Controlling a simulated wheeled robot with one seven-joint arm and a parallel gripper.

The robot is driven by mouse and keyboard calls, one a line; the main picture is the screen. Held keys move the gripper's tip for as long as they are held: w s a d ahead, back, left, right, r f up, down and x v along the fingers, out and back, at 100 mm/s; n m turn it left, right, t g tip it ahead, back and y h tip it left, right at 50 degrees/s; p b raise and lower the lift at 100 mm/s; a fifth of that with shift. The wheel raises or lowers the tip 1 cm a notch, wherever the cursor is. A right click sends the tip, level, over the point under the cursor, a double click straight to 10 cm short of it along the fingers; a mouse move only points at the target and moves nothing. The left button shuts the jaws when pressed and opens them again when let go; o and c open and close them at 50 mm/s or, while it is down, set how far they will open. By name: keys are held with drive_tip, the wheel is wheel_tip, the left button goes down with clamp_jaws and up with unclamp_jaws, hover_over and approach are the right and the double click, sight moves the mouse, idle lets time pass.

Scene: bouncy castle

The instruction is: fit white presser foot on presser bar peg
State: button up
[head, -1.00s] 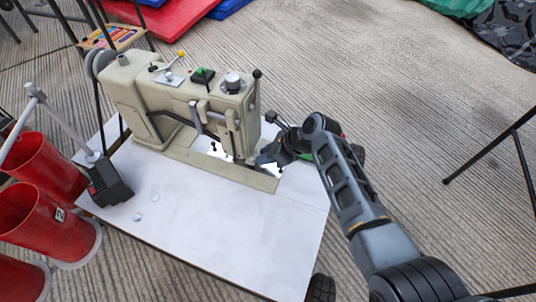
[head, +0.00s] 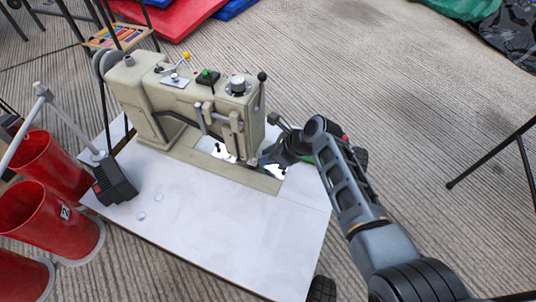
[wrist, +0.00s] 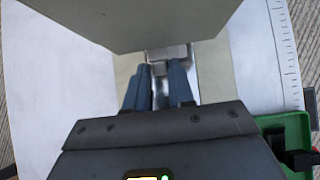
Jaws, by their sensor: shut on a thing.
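The beige sewing machine (head: 165,105) stands on a white table in the head view. My gripper (head: 262,160) reaches in from the right, low beside the machine's needle end. In the wrist view my gripper (wrist: 158,76) is shut, its blue-grey fingers close together under the machine's head (wrist: 150,22). A small pale piece (wrist: 161,88) shows between the fingers; it appears to be the white presser foot, mostly hidden. A light grey block (wrist: 168,53) shows just past the fingertips. The presser bar peg cannot be made out, so I cannot tell whether the foot touches it.
In the wrist view, the machine's head hangs close over the fingers, and a ruler edge (wrist: 280,45) lies at the right.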

drive_tip(key=shift+w+a, duration=0.2)
drive_tip(key=shift+a, duration=0.25)
idle(0.7)
drive_tip(key=o, duration=0.9)
drive_tip(key=p+v, duration=0.3)
drive_tip(key=v, duration=0.4)
drive_tip(key=shift+s+d+r+p, duration=0.1)
drive_tip(key=shift+d+r+p, duration=0.15)
drive_tip(key=shift+p, duration=0.05)
drive_tip(key=shift+d, duration=0.1)
